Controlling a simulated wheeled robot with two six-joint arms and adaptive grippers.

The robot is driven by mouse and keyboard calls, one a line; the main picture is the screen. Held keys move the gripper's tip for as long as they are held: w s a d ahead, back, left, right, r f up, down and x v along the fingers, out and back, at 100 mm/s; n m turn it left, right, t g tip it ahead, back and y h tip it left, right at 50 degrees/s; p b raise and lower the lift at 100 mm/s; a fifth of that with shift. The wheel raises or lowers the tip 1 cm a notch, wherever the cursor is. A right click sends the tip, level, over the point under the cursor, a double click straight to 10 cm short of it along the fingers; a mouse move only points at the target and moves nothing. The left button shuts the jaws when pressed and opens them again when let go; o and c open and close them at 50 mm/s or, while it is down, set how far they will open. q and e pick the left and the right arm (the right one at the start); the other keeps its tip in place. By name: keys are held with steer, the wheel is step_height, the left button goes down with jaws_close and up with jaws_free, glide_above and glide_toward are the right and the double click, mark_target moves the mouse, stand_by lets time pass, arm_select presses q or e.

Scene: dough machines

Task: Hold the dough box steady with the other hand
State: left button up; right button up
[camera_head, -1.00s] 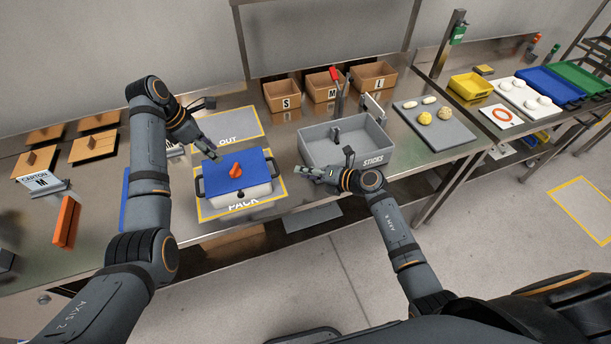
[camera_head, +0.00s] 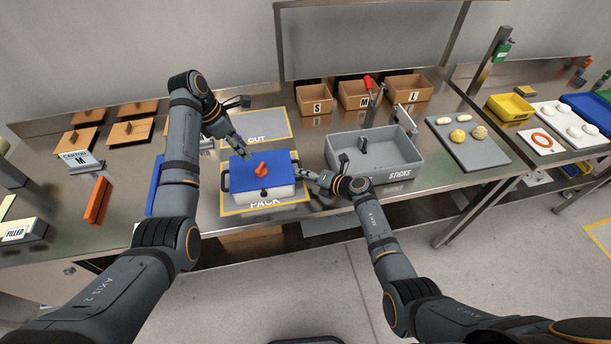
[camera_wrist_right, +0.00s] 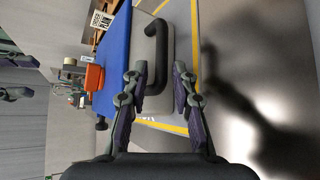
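The dough box (camera_head: 262,195) is white with a blue lid (camera_head: 243,172), an orange knob (camera_head: 260,170) and black side handles. It stands upright on the yellow-edged PACK area. My right gripper (camera_head: 312,180) is at the box's right side. In the right wrist view its two fingers (camera_wrist_right: 162,78) are apart, with the black handle (camera_wrist_right: 163,45) just ahead of and partly between the tips; contact is not clear. My left gripper (camera_head: 236,143) is above the lid's back left part, apart from the knob. Its fingers also show spread at the left edge of the right wrist view (camera_wrist_right: 18,78).
A grey STICKS bin (camera_head: 398,174) stands close to the right of my right gripper. Cardboard boxes S (camera_head: 314,105), M and L stand behind. The OUT area (camera_head: 268,128) behind the dough box is mostly clear. An orange bar (camera_head: 97,200) lies left.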

jaws_close()
steer(key=shift+s+f, duration=0.1)
stand_by(1.0)
